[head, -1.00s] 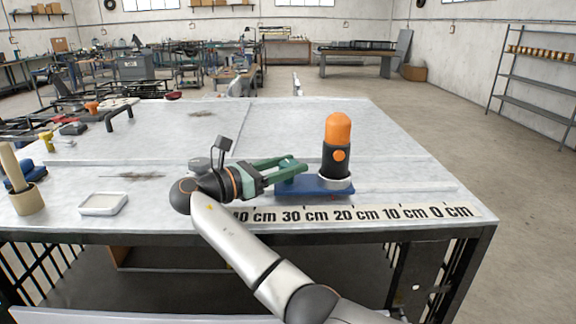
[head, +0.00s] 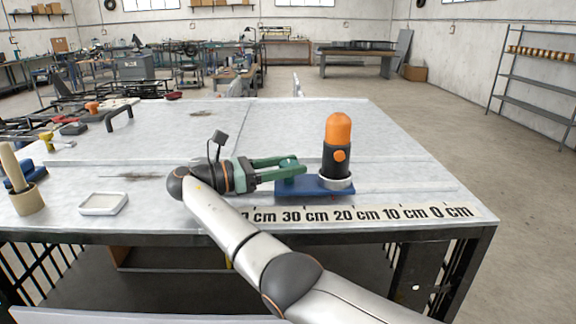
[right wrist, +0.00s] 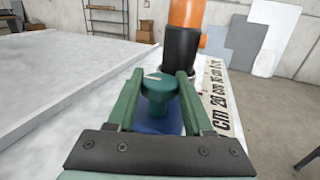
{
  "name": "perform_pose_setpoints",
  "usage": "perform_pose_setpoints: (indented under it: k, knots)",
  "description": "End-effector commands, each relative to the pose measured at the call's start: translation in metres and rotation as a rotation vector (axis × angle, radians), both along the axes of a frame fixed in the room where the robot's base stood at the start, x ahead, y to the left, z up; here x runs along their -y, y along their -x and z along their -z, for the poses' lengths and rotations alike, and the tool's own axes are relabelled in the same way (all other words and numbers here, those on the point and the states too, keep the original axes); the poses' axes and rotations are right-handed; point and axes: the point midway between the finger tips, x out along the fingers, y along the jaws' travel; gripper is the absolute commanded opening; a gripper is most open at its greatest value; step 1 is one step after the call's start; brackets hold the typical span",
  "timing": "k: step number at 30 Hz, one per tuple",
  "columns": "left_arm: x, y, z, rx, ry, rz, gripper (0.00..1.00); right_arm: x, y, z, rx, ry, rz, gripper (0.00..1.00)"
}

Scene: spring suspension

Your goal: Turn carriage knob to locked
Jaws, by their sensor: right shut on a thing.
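The carriage is a blue block (head: 318,187) on the table behind the ruler strip, and it carries a black and orange cylinder (head: 338,150). A green knob (right wrist: 160,90) stands on the blue carriage, left of the cylinder. My right gripper (head: 296,168) reaches in from the left at knob height. In the right wrist view its two green fingers (right wrist: 158,88) are around the knob, one on each side, shut on it. A small pale mark shows on the knob's top. The knob's underside is hidden. My left gripper is not in view.
A ruler strip (head: 350,214) with centimetre marks runs along the front edge of the table (head: 280,130). A white tray (head: 103,204) and a beige cup (head: 26,200) stand at the left. The table behind the carriage is mostly clear.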

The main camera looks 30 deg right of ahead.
Motion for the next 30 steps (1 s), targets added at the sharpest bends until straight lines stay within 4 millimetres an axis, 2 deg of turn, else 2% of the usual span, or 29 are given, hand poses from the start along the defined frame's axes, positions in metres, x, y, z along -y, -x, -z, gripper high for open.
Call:
perform_pose_setpoints:
  k: [8,9,16,30]
  knots:
    - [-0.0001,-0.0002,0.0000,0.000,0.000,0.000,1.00,0.0002,0.0002,0.0011,0.000,-0.003,0.001,0.00]
    - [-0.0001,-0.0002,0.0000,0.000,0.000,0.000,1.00,0.0001,0.0003,0.0011,0.000,-0.003,0.001,0.56]
    - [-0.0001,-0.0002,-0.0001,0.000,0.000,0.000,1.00,0.0002,0.0001,0.0008,-0.001,-0.002,0.000,0.81]
    - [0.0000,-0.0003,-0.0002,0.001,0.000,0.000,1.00,0.0032,-0.0006,0.0005,-0.001,-0.001,-0.001,0.81]
